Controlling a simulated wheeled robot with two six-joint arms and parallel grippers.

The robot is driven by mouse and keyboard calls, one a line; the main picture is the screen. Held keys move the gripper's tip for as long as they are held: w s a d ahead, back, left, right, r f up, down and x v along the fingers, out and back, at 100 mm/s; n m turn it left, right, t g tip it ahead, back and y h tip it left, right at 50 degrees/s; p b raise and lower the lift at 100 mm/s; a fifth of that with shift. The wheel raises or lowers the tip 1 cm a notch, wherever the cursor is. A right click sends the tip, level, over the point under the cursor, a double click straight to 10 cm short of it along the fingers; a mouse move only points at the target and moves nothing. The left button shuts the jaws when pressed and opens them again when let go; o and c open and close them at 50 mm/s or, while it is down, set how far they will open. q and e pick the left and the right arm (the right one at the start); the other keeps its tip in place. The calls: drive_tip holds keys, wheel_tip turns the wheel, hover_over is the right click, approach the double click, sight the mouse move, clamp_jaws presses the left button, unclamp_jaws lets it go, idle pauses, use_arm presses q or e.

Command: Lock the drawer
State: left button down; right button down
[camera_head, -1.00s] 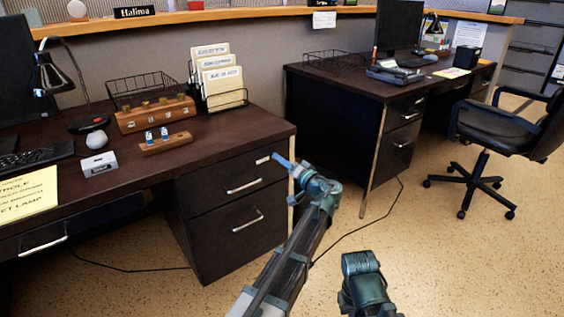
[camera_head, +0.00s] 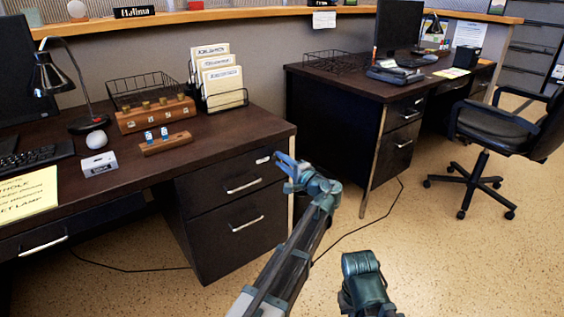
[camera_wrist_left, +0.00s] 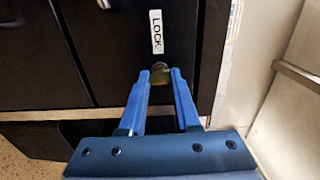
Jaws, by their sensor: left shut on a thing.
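The top drawer (camera_head: 230,182) of the near desk's pedestal is flush with the desk front and has a silver handle. A white label reading LOCK (camera_wrist_left: 156,32) is on the dark front in the left wrist view. My left gripper (camera_wrist_left: 159,78) is shut on this brass piece. In the head view my left gripper (camera_head: 282,160) is at the drawer's upper right corner. My right gripper is not visible.
A lower drawer (camera_head: 232,222) with a handle is beneath. The desk top holds a wooden block with brass pegs (camera_head: 155,114), a file rack (camera_head: 226,98) and a lamp (camera_head: 50,75). A second desk (camera_head: 335,110) and a chair (camera_head: 500,130) stand right, with open floor between.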

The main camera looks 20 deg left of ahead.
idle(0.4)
use_arm(q)
drive_tip(key=c, duration=0.6)
unclamp_jaws()
